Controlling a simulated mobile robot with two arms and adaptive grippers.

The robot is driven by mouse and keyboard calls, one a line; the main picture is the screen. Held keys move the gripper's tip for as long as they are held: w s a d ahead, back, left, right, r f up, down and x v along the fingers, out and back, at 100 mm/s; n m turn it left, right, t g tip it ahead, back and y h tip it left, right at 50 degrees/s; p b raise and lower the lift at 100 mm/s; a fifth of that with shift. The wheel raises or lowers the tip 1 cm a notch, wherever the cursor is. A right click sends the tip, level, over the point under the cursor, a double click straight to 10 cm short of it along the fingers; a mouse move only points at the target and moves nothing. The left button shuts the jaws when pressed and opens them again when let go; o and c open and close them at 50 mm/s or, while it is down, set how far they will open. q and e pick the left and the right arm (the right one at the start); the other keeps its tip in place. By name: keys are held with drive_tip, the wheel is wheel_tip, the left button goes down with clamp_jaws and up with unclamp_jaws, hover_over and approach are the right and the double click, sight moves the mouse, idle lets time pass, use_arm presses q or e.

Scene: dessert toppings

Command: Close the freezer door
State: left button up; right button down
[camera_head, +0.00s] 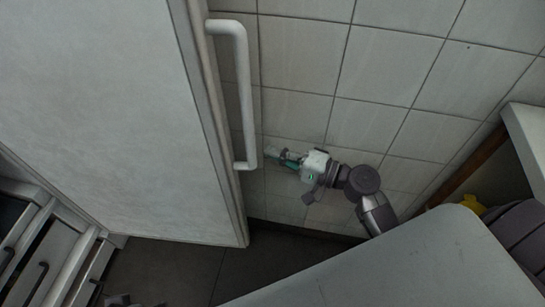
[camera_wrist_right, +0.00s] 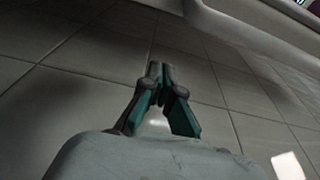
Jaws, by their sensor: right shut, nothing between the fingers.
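The freezer door (camera_head: 110,110) is a large pale panel filling the left of the head view, with its edge toward the tiled wall. A white vertical bar handle (camera_head: 244,95) is fixed near that edge. My right gripper (camera_head: 272,153) is just right of the handle's lower end, in front of the tiles; I cannot tell if it touches the handle. In the right wrist view my right gripper (camera_wrist_right: 160,68) shows its green-padded fingers together with nothing between them. A pale curved bar runs across the top of that view.
The tiled wall (camera_head: 390,60) fills the back and right. Cabinet fronts with dark handles (camera_head: 35,280) are at the lower left. Dark floor (camera_head: 165,270) shows below the door. A yellow item (camera_head: 472,204) lies at the right.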

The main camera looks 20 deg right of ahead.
drive_tip(key=w+a, duration=0.1)
drive_tip(key=a, duration=0.5)
drive_tip(key=shift+w+a+p, duration=0.3)
drive_tip(key=shift+a, duration=0.1)
